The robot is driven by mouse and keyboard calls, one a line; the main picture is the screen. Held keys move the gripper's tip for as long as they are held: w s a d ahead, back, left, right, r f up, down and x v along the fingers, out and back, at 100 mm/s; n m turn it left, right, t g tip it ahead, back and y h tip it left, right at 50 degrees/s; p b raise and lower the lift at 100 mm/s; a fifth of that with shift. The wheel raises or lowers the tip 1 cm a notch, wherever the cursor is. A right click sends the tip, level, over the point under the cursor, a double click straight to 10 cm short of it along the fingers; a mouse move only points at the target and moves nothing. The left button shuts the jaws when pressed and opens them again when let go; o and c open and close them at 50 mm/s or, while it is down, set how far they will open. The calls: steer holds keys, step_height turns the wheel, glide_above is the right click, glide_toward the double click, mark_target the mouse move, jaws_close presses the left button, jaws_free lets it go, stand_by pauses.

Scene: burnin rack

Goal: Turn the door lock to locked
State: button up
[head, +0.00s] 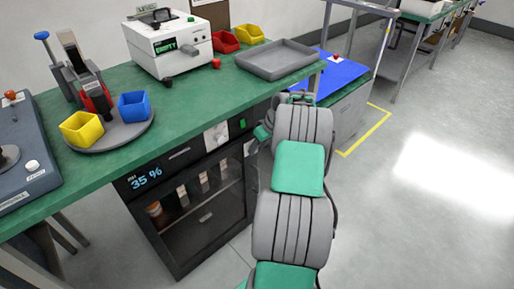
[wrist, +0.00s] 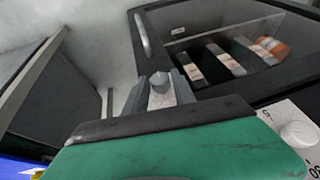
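The dark dry cabinet (head: 197,205) stands under the green bench, with a glass-front door showing several items inside. In the wrist view the door (wrist: 185,22) appears close up, with its light bar handle (wrist: 144,35). My gripper (wrist: 160,92) is at the door's frame, its two light grey fingers on either side of a small grey knob-like piece (wrist: 160,81). This piece may be the door lock; its turned position is not readable. I cannot tell whether the fingers press on it. In the head view my arm hides the gripper's fingertips and the lock.
A white dial (wrist: 299,134) shows at the wrist view's lower right. The green bench (head: 190,106) above carries a white tester (head: 168,45), bins and a grey tray (head: 277,60). A blue-topped cabinet (head: 343,109) stands to the right. The floor right of my arm is clear.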

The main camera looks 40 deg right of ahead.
jaws_close()
steer(key=shift+f+b, duration=0.15)
steer(key=shift+b, duration=0.4)
steer(key=shift+a+f+n+t+h+b, duration=0.35)
steer(key=shift+n+h+b, duration=0.35)
steer(key=shift+h+b, duration=2.3)
steer(key=shift+a+f+n+t+h+b, duration=0.1)
steer(key=shift+a+n+t+h+b, duration=0.5)
steer(key=shift+h+b, duration=2.35)
steer(key=shift+a+f+n+t+h+b, duration=0.2)
steer(key=shift+n+h+b, duration=0.6)
steer(key=shift+h+b, duration=2.15)
steer(key=shift+y+b, duration=0.4)
steer(key=shift+b, duration=0.15)
steer(key=shift+o, duration=2.2)
jaws_free()
